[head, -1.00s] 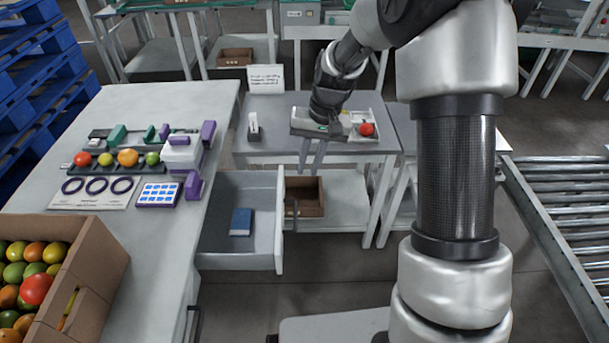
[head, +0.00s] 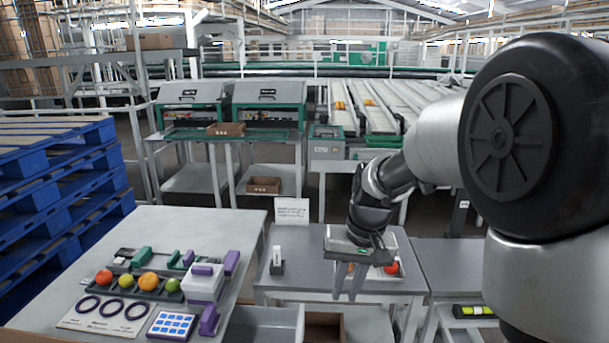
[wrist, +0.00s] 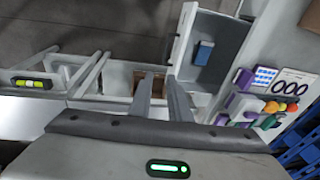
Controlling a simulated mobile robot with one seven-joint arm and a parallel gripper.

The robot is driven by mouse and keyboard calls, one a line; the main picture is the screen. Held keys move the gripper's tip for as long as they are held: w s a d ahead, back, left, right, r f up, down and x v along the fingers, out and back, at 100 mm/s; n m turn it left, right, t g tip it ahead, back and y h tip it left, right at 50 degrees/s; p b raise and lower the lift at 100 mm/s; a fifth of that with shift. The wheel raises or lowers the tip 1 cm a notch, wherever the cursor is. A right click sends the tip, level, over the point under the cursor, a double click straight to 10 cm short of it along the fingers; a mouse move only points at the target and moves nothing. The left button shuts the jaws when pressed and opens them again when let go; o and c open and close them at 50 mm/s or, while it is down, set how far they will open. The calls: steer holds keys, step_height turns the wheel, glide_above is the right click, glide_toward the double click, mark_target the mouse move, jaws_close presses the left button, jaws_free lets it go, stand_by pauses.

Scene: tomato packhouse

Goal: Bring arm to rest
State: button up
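My gripper (head: 346,297) hangs in front of the small grey table, fingers pointing down. Its two fingers show a gap between them in the wrist view (wrist: 160,78), with nothing held. My arm is bent, coming in from the right. A red tomato (head: 391,267) lies on a light tray just right of the gripper, partly behind it.
The grey table (head: 310,246) bears a small white-topped device (head: 277,262) and a sign (head: 292,211). An open drawer (wrist: 217,35) holds a blue book (wrist: 204,50). The left bench (head: 180,222) carries fruit, purple-handled items and a blue-patterned pad (head: 172,325). Blue pallets (head: 60,185) stand left.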

steer(key=s+d+r+t+h, duration=0.1)
steer(key=s+d+r, duration=0.1)
steer(key=s+r, duration=0.35)
steer(key=s+d+r+t, duration=0.1)
steer(key=s+r+t, duration=0.1)
steer(key=s, duration=0.6)
steer(key=s+d+r+t+h, duration=0.1)
steer(key=s+d+r, duration=0.15)
steer(key=s, duration=0.45)
step_height(320, 180, up, 20)
steer(key=p, duration=1.9)
steer(key=shift+a+n, duration=0.3)
